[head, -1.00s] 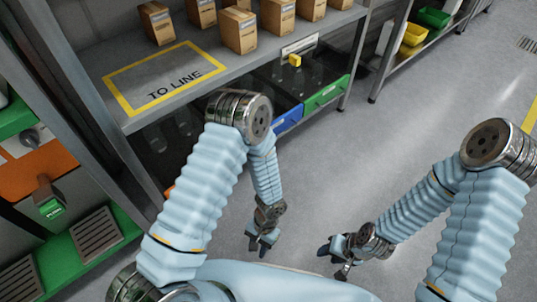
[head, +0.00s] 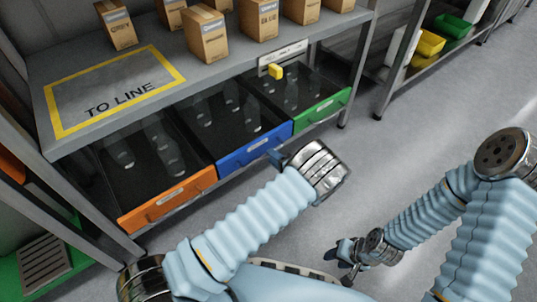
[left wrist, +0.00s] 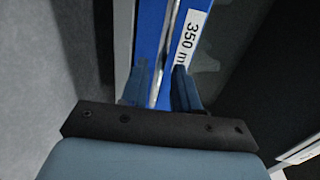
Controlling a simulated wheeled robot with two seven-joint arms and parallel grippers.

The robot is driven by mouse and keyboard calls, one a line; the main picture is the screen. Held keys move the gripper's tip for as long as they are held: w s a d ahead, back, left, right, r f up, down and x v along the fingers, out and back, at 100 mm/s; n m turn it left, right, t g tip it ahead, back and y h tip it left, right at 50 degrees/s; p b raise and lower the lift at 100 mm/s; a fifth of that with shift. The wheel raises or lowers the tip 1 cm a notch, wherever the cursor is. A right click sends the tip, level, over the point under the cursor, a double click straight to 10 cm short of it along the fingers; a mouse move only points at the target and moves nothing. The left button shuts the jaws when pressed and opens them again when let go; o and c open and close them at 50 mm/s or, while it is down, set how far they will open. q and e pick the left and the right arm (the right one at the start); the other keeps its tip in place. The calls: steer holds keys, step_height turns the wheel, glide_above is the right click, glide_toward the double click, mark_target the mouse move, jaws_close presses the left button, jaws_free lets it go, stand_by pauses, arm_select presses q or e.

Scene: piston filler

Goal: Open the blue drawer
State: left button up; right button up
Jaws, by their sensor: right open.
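The blue drawer (head: 235,158) sits under the shelf, between the orange and green drawers, its front in line with theirs. My left gripper (head: 276,156) is at the right part of its front in the head view, partly hidden by my wrist. In the left wrist view, the left gripper's two fingers (left wrist: 160,88) stand apart, with the blue drawer front (left wrist: 198,8) and a thin shiny edge showing between and beyond them. Whether they touch the handle I cannot tell. My right gripper (head: 347,262) is open and empty over the floor, away from the drawers.
The orange drawer (head: 168,200) is to the left and the green drawer (head: 322,109) to the right. Boxes (head: 206,34) stand on the shelf (head: 190,72) above. The floor in front is clear.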

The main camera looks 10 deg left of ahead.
arm_select(q)
steer(key=shift+x, duration=1.7)
steer(key=shift+s, duration=0.1)
steer(key=shift+c, duration=0.3)
jaws_close()
